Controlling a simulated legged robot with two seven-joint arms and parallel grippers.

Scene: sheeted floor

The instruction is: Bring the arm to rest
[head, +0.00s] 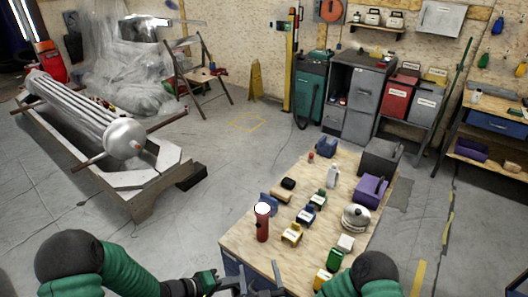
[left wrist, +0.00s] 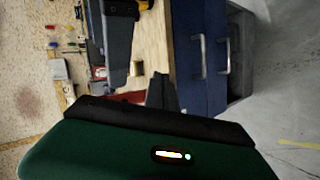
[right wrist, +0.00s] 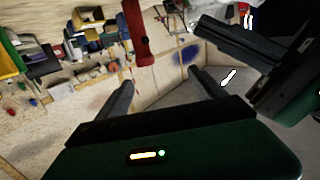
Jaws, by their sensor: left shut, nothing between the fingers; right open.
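My right gripper (head: 262,277) is low in the middle of the head view, near the front edge of the workbench. In the right wrist view its two fingers (right wrist: 160,92) stand wide apart with nothing between them. My left gripper (head: 222,283) is close beside it, to the left, and partly cut off by the frame. In the left wrist view its fingers (left wrist: 162,90) are together and empty. Both arms are bent inward, in front of my body. The left gripper also shows at the right of the right wrist view (right wrist: 245,45).
A metal rack with a roller (head: 123,138) stands left. Floor (head: 210,215) between is clear.

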